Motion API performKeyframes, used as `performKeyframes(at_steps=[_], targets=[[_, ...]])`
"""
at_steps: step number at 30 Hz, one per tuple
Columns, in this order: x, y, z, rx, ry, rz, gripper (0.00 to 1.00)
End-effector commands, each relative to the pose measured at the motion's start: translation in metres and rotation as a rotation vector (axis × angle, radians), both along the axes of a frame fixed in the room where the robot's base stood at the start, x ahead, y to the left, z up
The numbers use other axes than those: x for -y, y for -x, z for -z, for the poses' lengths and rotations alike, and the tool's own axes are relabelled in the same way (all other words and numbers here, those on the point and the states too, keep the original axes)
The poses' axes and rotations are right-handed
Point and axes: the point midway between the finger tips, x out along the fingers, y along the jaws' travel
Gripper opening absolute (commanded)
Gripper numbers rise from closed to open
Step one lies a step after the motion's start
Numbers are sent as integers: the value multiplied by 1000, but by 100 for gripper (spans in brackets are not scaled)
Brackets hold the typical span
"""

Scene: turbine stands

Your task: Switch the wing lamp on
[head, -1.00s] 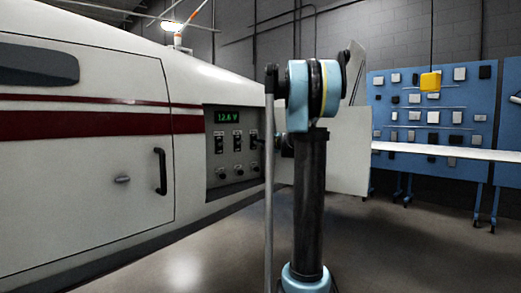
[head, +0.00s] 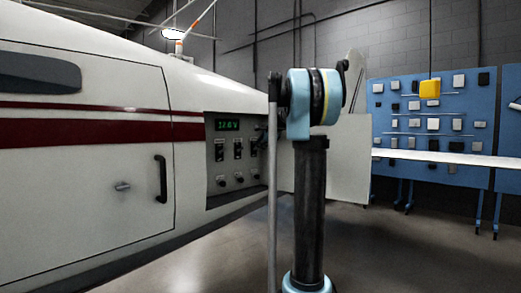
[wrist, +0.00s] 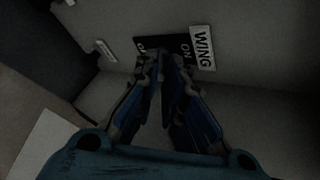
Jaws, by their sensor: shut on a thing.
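The grey switch panel (head: 232,187) is set in the side of the white craft, left of my arm in the head view. It has a green display (head: 227,125) over a row of switches and a row of knobs. In the wrist view a white WING label (wrist: 202,48) stands beside a black switch plate (wrist: 186,46) marked ON at that end. My gripper (wrist: 163,58) is shut at this plate, on the wing switch lever; its fingertips hide the lever, so its position cannot be told. In the head view my arm mostly hides the gripper.
A closed door with a black handle (head: 161,178) is left of the panel. A pale flat panel (head: 345,160) stands behind my arm. A blue board (head: 400,165) with a white bench (head: 440,155) is at the right. Floor is open between.

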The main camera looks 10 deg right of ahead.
Motion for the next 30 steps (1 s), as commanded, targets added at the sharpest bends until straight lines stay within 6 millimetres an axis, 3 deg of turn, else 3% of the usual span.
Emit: performKeyframes(at_steps=[14,15,18,30], targets=[[-3,0,0,-11,3,-6,0],[-4,0,0,-11,3,-6,14],[-3,0,0,-10,3,-4,32],[0,3,-3,-9,5,-1,32]])
